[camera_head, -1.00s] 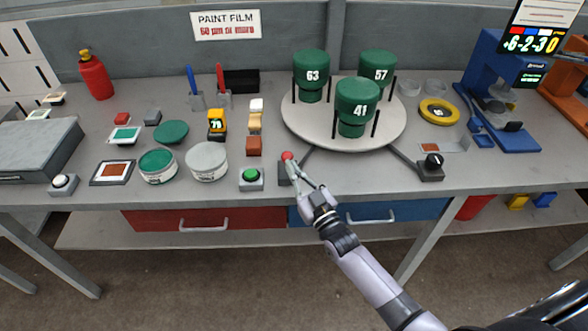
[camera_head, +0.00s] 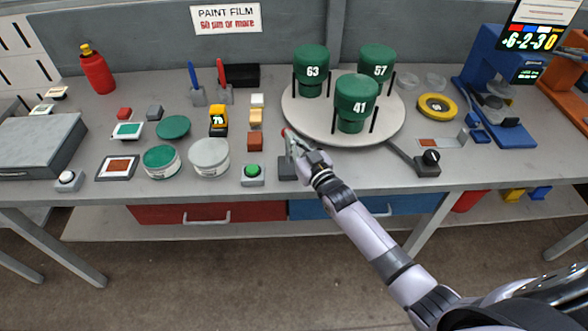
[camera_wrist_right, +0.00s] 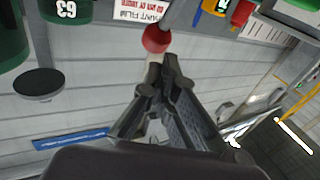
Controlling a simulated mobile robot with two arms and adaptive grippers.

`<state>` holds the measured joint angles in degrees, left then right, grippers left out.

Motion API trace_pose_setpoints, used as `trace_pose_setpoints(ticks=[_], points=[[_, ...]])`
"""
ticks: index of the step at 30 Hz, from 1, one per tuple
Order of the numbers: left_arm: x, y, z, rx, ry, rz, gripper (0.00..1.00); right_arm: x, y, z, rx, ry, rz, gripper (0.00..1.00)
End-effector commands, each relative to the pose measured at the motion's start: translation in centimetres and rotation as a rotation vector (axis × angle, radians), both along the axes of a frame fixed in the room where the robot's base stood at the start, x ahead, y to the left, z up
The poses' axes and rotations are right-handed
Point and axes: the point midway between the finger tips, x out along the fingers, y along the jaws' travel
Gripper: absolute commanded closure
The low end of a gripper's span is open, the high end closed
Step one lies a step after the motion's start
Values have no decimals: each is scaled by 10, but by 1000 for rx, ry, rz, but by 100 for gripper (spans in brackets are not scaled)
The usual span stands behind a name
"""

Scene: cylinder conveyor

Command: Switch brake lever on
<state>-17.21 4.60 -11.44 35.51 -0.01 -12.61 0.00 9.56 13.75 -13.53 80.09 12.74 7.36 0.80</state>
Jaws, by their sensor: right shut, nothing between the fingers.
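The brake lever has a red ball knob (camera_head: 284,132) and a dark base block (camera_head: 287,168) near the table's front edge, in front of the turntable. Its knob stands well above and beyond the base in the head view. My right gripper (camera_head: 291,144) is shut and empty, with its fingertips right at the lever just below the knob. In the right wrist view the red knob (camera_wrist_right: 156,39) sits just past the closed fingertips (camera_wrist_right: 162,72). I cannot tell whether they touch. The lever's shaft is mostly hidden by the fingers. My left gripper is not in view.
A turntable (camera_head: 310,125) with several green cups stands behind the lever. A green push button (camera_head: 252,171) is left of it, and a black knob box (camera_head: 428,165) is to the right. Paint tins (camera_head: 209,157) stand farther left.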

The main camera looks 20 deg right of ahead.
Motion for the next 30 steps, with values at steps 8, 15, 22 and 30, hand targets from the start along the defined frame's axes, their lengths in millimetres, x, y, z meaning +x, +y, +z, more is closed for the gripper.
trace_pose_setpoints(ticks=[8, 15, 22, 30], points=[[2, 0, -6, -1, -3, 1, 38, 9, -3, -1, -1, 1, 0, 100], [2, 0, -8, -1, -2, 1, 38, 12, -5, 2, -1, -4, -2, 100], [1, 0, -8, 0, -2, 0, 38, 14, -6, 5, -1, -9, -4, 100], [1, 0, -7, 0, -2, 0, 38, 14, -7, 6, -1, -13, -5, 100]])
